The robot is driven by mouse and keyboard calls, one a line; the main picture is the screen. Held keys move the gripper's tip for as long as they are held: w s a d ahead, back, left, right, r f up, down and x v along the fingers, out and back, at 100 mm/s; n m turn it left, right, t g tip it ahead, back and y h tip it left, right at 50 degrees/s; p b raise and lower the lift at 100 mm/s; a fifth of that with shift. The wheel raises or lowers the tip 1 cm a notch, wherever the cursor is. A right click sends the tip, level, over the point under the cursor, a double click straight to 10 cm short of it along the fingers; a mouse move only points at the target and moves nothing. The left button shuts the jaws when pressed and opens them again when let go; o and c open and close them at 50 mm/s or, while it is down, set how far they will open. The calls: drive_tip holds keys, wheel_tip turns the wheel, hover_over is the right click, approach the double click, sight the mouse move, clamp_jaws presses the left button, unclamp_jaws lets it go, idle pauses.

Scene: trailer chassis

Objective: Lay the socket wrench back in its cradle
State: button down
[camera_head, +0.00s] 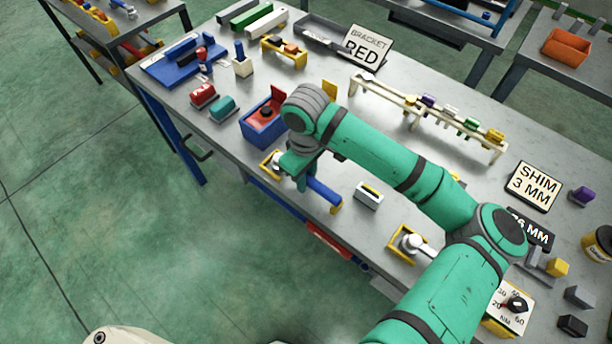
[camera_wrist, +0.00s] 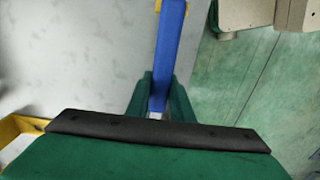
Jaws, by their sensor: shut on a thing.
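The socket wrench shows as a blue handle (camera_head: 323,193) running from my gripper toward the lower right, with a yellow piece at its far end. My gripper (camera_head: 302,178) is shut on this handle near the front edge of the bench. In the wrist view the blue handle (camera_wrist: 168,50) stands between my two green fingers (camera_wrist: 160,98). A yellow frame (camera_head: 267,168), which looks like a cradle, lies just left of my gripper with a silver part at it. Its edge also shows in the wrist view (camera_wrist: 20,126). My gripper hides where handle and frame meet.
A blue box with a red lid (camera_head: 262,128) stands close behind my gripper. A small white block (camera_head: 369,195) and another yellow frame (camera_head: 405,254) with a silver part lie to the right. A cream rack (camera_head: 415,105) stands farther back. The bench edge is near.

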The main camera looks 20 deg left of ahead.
idle(0.9)
drive_tip(key=c, duration=1)
unclamp_jaws()
drive_tip(key=shift+r, duration=0.1)
drive_tip(key=shift+r, duration=3.9)
